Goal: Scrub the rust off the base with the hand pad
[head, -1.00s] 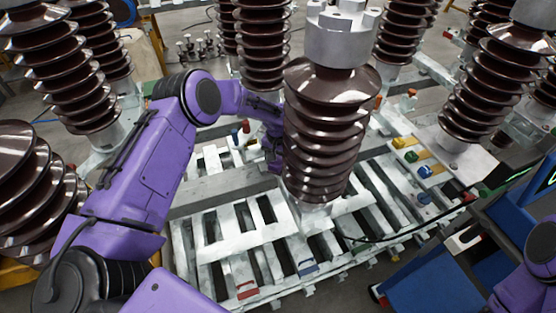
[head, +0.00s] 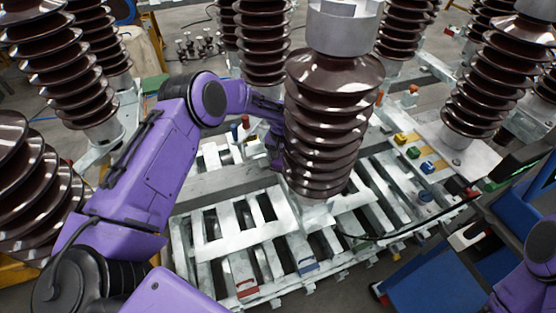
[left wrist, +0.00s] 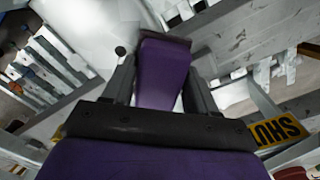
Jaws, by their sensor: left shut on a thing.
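My left gripper (left wrist: 160,65) is shut on the purple hand pad (left wrist: 163,75), which sticks out between its two dark fingers in the left wrist view. The pad's dark front edge is at or close to the pale grey base (left wrist: 88,22); I cannot tell whether they touch. In the head view my left gripper (head: 276,150) is mostly hidden behind the brown ribbed insulator (head: 328,125). The foot of this insulator (head: 312,215) stands on a slatted metal frame. I cannot make out rust in either view. My right gripper is out of view.
The slatted metal frame (head: 205,250) has open gaps. More brown insulators stand around, including one at left (head: 58,65) and one at right (head: 497,85). A black cable (head: 400,233) crosses the right side. A blue cart (head: 430,283) stands at lower right.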

